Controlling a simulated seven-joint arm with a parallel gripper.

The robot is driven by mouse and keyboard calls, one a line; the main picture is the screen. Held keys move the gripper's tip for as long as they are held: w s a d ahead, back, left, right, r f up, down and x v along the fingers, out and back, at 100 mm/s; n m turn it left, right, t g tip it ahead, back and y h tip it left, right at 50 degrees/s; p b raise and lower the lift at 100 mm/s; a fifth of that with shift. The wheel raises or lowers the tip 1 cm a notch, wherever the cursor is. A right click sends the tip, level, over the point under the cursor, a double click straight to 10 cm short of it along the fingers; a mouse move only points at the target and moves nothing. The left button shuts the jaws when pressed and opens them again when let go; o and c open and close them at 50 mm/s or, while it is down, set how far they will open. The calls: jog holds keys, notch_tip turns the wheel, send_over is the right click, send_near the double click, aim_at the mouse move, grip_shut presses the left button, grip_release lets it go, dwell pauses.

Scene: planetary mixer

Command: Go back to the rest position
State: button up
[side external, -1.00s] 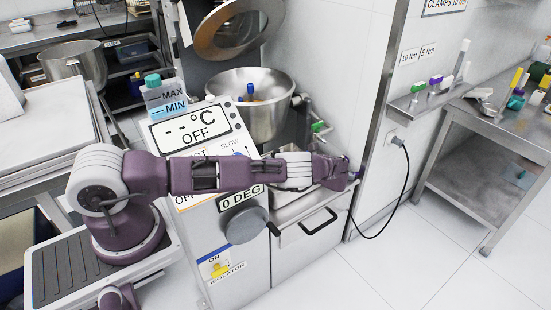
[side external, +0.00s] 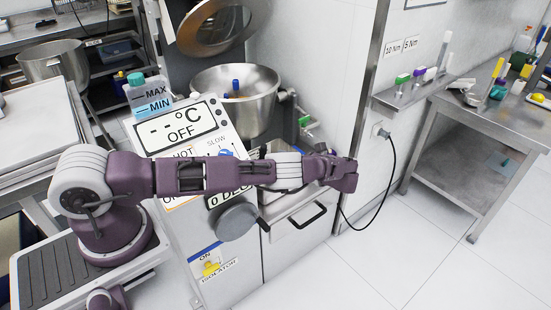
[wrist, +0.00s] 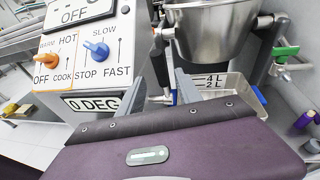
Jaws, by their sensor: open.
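My purple gripper (side external: 343,172) is at the end of my arm, which stretches level across the front of the mixer in the side external view. It is in front of the machine, right of the control panel and near the drawer handle in the picture. In the wrist view my gripper (wrist: 158,90) has its two dark fingers apart, with nothing seen held between them. The steel mixer bowl (side external: 235,100) stands behind my arm. The bowl's lower part (wrist: 212,35) also shows in the wrist view.
The control panel (side external: 180,127) reads OFF; its orange knob (wrist: 53,60) and blue knob (wrist: 97,50) are beyond my gripper. A drawer handle (side external: 307,217), a container marked 4L and 2L (wrist: 235,88) and a side table (side external: 500,115) are nearby. Floor at the right is clear.

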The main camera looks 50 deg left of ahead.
jog(key=shift+r, duration=0.1)
notch_tip(320, 180, up, 16)
jog(key=s+n+g+h, duration=0.1)
jog(key=s+n+h, duration=0.1)
jog(key=n+h, duration=0.55)
jog(key=s+d+r+n+t+h, duration=0.2)
jog(key=s+d+r, duration=0.15)
jog(key=r, duration=0.25)
jog(key=s+d+r+n+t+h, duration=0.1)
jog(key=s+d+r+n+h, duration=0.1)
jog(key=s+r+n+h, duration=0.3)
jog(key=s+d+r+t, duration=0.4)
jog(key=s+d+r, duration=0.4)
jog(key=s, duration=0.4)
jog(key=s+d+f+t, duration=0.2)
jog(key=s+d, duration=0.2)
jog(key=s, duration=0.6)
jog(key=shift+d+f+n+t+h, duration=0.2)
jog(key=shift+d+n+t+h, duration=0.1)
jog(key=shift+n+h, duration=0.15)
